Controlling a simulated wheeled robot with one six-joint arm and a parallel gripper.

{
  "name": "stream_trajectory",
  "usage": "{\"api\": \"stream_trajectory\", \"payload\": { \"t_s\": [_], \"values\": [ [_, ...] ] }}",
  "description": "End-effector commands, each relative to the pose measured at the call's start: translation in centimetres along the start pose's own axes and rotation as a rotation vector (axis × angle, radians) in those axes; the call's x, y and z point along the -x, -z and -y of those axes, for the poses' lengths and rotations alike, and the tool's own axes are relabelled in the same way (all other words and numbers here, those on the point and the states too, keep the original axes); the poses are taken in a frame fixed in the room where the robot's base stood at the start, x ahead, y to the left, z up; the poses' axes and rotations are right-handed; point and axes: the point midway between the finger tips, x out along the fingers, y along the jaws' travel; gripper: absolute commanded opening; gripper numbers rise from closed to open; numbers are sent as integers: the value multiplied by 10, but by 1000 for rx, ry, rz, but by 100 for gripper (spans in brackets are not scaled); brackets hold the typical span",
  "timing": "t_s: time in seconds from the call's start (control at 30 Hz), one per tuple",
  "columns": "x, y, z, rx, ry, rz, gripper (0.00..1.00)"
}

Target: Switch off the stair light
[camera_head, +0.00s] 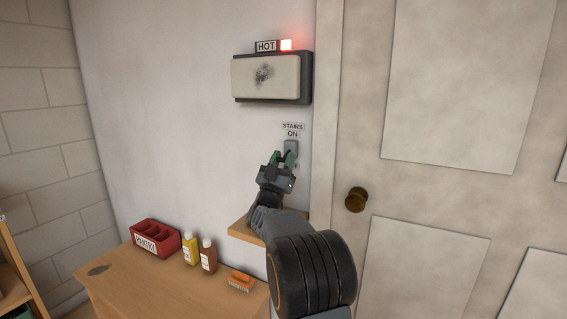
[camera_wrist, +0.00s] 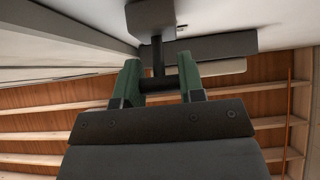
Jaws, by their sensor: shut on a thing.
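The stair light switch (camera_head: 291,146) is a small grey plate on the wall, under a label (camera_head: 292,127) reading STAIRS ON. In the wrist view the grey switch body (camera_wrist: 150,18) shows with a dark lever (camera_wrist: 158,55) sticking out from it. My gripper (camera_head: 282,161) is at the switch, in front of the wall. In the wrist view its green fingers (camera_wrist: 159,80) stand on either side of the dark lever's crosswise end and are shut on it. In the head view my fingers partly hide the lever, so its exact position is hard to tell.
A box (camera_head: 266,78) with a HOT sign (camera_head: 266,46) and lit red lamp (camera_head: 286,45) hangs just above the switch. A red caddy (camera_head: 155,239), two bottles and a brush (camera_head: 241,283) stand on the bench (camera_head: 190,290).

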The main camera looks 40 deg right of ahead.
Motion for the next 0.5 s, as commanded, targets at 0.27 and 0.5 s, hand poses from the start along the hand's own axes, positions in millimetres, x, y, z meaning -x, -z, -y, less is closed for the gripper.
{"api": "stream_trajectory", "payload": {
  "t_s": [0.27,0.5],
  "values": [
    [-1,1,0,0,1,-1,44],
    [0,0,0,0,0,0,62]
  ]
}}
